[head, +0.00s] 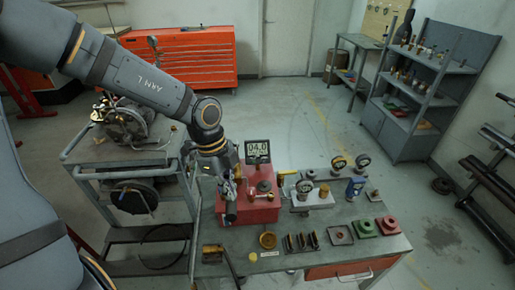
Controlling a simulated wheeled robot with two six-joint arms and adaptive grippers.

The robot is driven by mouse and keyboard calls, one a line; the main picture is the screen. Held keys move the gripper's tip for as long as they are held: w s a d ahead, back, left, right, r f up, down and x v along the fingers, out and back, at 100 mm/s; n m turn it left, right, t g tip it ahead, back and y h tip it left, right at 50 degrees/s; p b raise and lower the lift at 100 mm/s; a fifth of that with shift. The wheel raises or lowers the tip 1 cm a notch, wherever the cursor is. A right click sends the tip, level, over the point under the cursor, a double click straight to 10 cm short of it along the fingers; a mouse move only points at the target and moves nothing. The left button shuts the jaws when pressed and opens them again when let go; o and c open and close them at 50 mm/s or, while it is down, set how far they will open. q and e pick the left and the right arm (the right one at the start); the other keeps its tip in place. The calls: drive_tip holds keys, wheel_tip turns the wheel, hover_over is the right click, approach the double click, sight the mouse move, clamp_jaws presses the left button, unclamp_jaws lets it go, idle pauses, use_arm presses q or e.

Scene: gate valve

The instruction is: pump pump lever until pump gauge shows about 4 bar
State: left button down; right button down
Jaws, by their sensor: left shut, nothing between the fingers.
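The red pump (262,211) stands on the workbench in the middle of the head view. Its gauge, a dark-framed digital display (257,148), stands upright at the back and appears to read 04.0. My left gripper (230,212) points down at the pump's left side. It is shut with nothing in its fingers. A thin dark rod (232,268), which may be the pump lever, slants down toward the front edge below the gripper. The gripper hides part of this area, so I cannot tell whether it touches the rod. My right gripper is out of view.
Several valve parts and round gauges (339,162) stand right of the pump. A grey cart (118,158) stands at left. Open floor lies behind the bench.

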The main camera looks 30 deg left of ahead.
use_arm(q)
wheel_tip(320, 180, up, 5)
drive_tip(key=p, duration=0.5)
drive_tip(key=shift+r, duration=0.15)
drive_tip(key=shift+w, duration=0.1)
